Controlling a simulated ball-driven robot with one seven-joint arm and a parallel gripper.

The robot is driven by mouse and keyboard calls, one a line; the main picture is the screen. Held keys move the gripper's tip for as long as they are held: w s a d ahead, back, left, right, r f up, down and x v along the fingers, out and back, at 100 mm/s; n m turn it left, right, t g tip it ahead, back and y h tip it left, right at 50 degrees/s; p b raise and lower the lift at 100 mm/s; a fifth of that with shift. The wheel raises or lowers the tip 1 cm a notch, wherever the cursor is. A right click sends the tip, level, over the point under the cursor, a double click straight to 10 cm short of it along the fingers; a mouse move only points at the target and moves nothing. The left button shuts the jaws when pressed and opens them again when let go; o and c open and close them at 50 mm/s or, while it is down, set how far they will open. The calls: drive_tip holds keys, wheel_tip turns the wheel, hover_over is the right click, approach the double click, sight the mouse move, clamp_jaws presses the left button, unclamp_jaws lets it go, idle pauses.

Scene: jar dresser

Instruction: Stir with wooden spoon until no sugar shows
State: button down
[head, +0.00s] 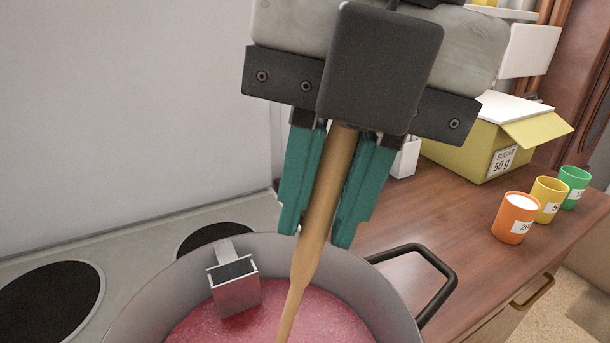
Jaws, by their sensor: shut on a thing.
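My gripper (325,225) is shut on the wooden spoon (318,210), its teal fingers on either side of the handle. The spoon points down into the grey pot (383,290), slightly tilted. Its lower end runs out of the bottom of the picture, so the spoon's head is hidden. The pot holds a pinkish-red mixture (240,325) with a pale, speckled surface. I cannot tell whether the pale specks are sugar. A yellow box (470,142) labelled "SUGAR 50 g" stands open on the wooden counter.
A metal box-shaped holder (236,290) clips over the pot's inner left wall. The pot's black handle (440,285) sticks out right. Orange (514,226), yellow (548,200) and green (574,185) cups stand on the right counter; the orange one has white contents. Dark hob rings (50,302) lie left.

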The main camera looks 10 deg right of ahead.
drive_tip(key=a+p+v, duration=0.1)
drive_tip(key=p+v, duration=0.2)
drive_tip(key=v, duration=0.1)
drive_tip(key=a+p+v, duration=0.1)
drive_tip(key=p+v, duration=0.3)
drive_tip(key=v, duration=0.1)
drive_tip(key=p+v, duration=0.4)
drive_tip(key=shift+w+a+r, duration=0.35)
drive_tip(key=shift+r, duration=0.25)
